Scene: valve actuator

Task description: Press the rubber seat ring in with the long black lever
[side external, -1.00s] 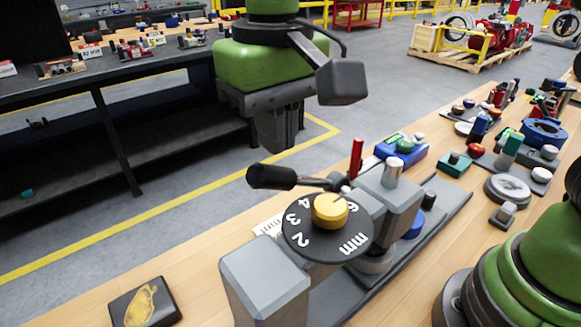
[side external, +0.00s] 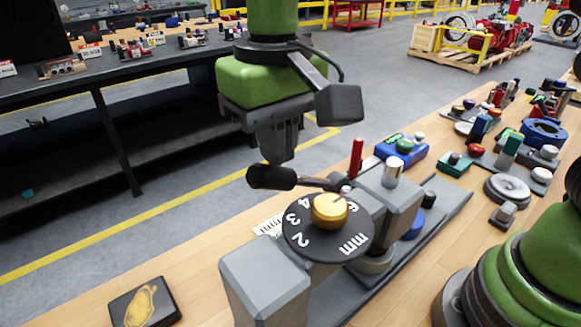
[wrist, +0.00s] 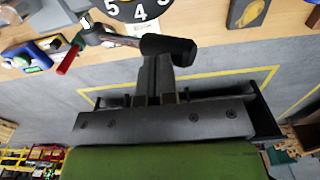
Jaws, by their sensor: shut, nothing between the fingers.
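The long black lever (side external: 270,177) points out to the left from the grey press (side external: 395,205) in the side view, roughly level, with a thick black grip on a thin metal rod. My gripper (side external: 277,162) is shut and empty, pointing down just above the grip, close to or touching it; I cannot tell which. In the wrist view the grip (wrist: 168,48) lies at the tips of my shut fingers (wrist: 157,62). I cannot make out the rubber seat ring; the area under the press is partly hidden by the dial.
A black mm dial (side external: 300,240) with a yellow knob (side external: 330,210) and a grey block (side external: 265,280) stand in front of the lever. A red upright handle (side external: 356,158) is behind it. A black plate (side external: 144,303) lies at the front left. Blue and green parts stand at the right.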

